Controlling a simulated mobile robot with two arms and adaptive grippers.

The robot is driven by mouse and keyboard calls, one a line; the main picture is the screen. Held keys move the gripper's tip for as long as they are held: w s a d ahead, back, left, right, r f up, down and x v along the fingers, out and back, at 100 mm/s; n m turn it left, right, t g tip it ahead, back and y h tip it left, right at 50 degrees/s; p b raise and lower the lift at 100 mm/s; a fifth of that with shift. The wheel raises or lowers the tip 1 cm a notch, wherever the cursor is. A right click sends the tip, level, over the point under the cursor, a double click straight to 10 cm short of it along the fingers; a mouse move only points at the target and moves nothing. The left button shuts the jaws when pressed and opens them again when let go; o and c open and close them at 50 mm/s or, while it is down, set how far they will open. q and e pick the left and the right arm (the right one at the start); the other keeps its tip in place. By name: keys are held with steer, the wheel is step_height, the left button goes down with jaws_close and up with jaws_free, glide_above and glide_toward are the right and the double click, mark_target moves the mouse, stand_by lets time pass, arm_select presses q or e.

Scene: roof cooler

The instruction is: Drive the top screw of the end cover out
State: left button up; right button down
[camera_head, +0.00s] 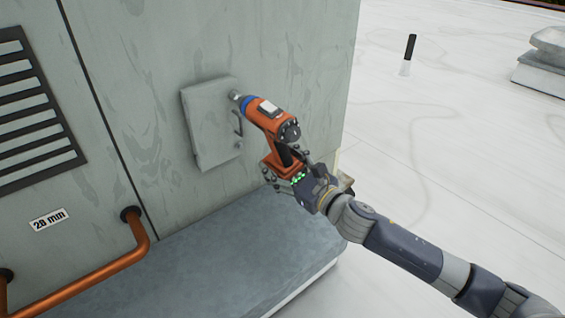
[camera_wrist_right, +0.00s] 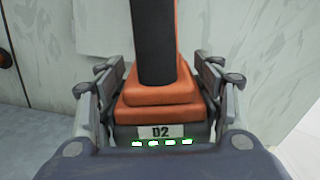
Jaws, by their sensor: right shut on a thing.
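The end cover (camera_head: 209,125) is a grey plate on the cooler's grey wall in the head view. My right gripper (camera_head: 288,176) is shut on an orange drill (camera_head: 265,112) with a blue collar and a black grip. The drill's nose points at the cover's upper right edge, and its tip hides the top screw. I cannot tell whether the tip touches it. A lower screw (camera_head: 238,146) shows at the cover's right edge, below a small handle. In the right wrist view, the fingers flank the drill's orange base (camera_wrist_right: 160,105), labelled D2. My left gripper is not in view.
A grey ledge (camera_head: 190,265) runs below the wall. Copper pipes (camera_head: 110,268) leave the wall at the lower left, near a "28 mm" label (camera_head: 49,219). A dark louvred vent (camera_head: 35,110) is at the left. The pale roof to the right is mostly open.

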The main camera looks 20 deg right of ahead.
mark_target(294, 172)
steer(key=shift+s+r+p, duration=0.2)
steer(key=shift+r+p, duration=0.05)
steer(key=shift+p, duration=0.25)
stand_by(1.1)
steer(key=shift+s+d, duration=0.1)
steer(key=shift+s, duration=0.05)
steer(key=shift+s+d+f, duration=0.1)
steer(key=shift+s+f, duration=0.05)
steer(key=shift+s, duration=0.4)
steer(key=shift+b+v, duration=0.8)
steer(key=shift+v, duration=1.95)
